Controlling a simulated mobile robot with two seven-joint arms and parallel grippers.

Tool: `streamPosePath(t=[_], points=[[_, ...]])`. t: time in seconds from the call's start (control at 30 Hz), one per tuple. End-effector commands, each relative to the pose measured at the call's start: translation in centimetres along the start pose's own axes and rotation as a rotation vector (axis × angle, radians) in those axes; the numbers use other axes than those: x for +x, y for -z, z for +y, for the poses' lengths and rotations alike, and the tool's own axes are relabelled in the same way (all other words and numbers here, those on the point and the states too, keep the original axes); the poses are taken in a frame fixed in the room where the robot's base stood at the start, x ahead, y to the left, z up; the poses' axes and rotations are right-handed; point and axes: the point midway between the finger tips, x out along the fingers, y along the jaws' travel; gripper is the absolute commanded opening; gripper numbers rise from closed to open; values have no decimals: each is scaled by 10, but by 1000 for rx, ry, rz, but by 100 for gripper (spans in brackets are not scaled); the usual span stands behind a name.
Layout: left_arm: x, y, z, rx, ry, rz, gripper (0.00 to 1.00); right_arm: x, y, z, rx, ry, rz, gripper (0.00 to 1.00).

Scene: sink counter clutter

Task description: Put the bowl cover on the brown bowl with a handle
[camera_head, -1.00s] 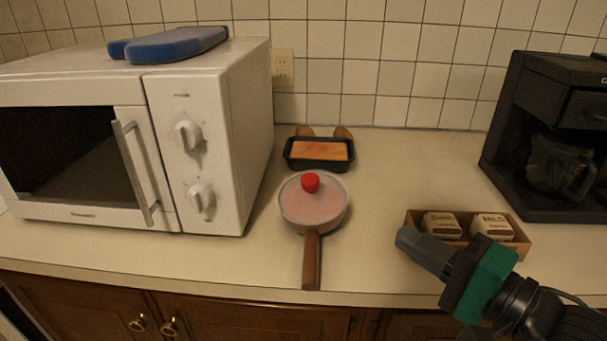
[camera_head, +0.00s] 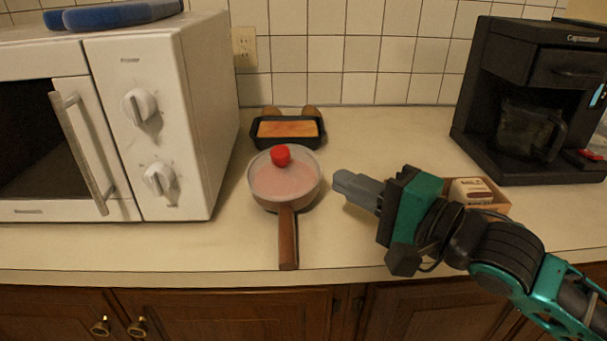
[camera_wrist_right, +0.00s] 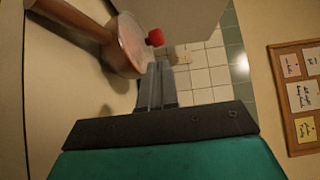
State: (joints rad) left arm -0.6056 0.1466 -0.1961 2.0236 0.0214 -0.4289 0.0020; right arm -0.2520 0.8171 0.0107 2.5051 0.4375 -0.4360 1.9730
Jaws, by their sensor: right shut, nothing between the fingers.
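The brown bowl (camera_head: 262,198) with a long brown handle (camera_head: 288,240) stands on the counter, its handle toward the front edge. The pale translucent bowl cover (camera_head: 285,182) with a red knob (camera_head: 280,155) lies on top of the bowl. My right gripper (camera_head: 338,182) is shut and empty, just right of the bowl and apart from it. In the right wrist view, the gripper fingers (camera_wrist_right: 156,82) point toward the bowl (camera_wrist_right: 118,58) and the red knob (camera_wrist_right: 155,37). My left gripper is not in view.
A white microwave (camera_head: 190,110) stands at the left. A dark loaf pan (camera_head: 288,142) with bread sits behind the bowl. A box of small packets (camera_head: 488,192) is partly behind my right arm. A black coffee machine (camera_head: 480,110) stands at the right. Counter between pan and coffee machine is clear.

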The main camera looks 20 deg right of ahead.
Motion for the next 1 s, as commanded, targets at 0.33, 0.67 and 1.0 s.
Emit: streamPosePath(t=[0.33, 0.67, 1.0], points=[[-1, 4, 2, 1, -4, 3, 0, 40, 1, -1, 2, 3, 1, 0], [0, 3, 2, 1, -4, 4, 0, 77, 0, 0, 1, 0, 0, 0], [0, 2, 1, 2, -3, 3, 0, 89, 0, 0, 2, -2, 0, 0]])
